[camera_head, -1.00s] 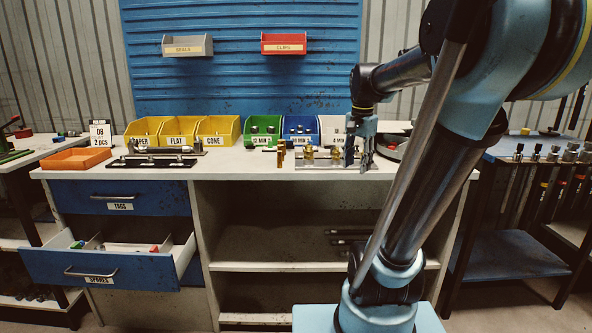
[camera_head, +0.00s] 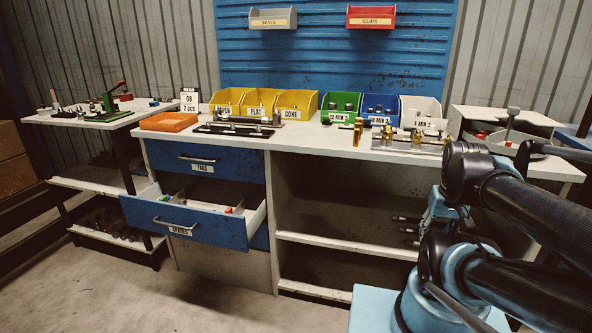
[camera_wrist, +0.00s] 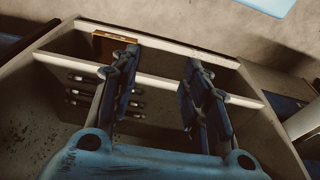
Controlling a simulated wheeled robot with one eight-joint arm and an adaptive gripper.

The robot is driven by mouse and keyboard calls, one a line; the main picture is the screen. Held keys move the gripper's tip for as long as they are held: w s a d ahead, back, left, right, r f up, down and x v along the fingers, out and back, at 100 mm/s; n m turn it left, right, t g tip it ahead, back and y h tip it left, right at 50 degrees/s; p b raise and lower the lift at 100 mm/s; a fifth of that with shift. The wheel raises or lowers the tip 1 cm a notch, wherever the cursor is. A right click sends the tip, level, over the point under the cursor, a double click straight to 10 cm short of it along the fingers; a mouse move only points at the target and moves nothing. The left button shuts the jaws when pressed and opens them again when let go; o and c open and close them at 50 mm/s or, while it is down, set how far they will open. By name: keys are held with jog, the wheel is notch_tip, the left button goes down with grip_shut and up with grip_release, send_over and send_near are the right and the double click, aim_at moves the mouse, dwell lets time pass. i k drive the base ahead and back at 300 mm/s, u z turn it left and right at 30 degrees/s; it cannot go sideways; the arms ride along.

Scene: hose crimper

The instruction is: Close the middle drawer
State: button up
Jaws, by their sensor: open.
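The middle drawer (camera_head: 205,228), blue and labelled SPARES, is pulled well out below the shut TAGS drawer (camera_head: 228,170) in the head view. Its bar handle (camera_head: 172,225) is on the front, and small red and white items lie inside its pale compartments. My gripper (camera_head: 436,212) is at the right of the head view, in front of the open shelves and well away from the drawer. In the wrist view its two fingers (camera_wrist: 160,88) are spread with nothing between them. The drawer cannot be made out in the wrist view.
The worktop (camera_head: 330,142) carries yellow, green, blue and white bins, an orange tray (camera_head: 168,122) and fittings. Dark rods lie on the shelf (camera_wrist: 105,92) beyond my fingers. A side table (camera_head: 100,120) stands at the left. The floor (camera_head: 150,290) before the drawer looks clear.

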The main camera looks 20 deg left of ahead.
aim_at(197, 222)
jog(key=u, duration=2.05)
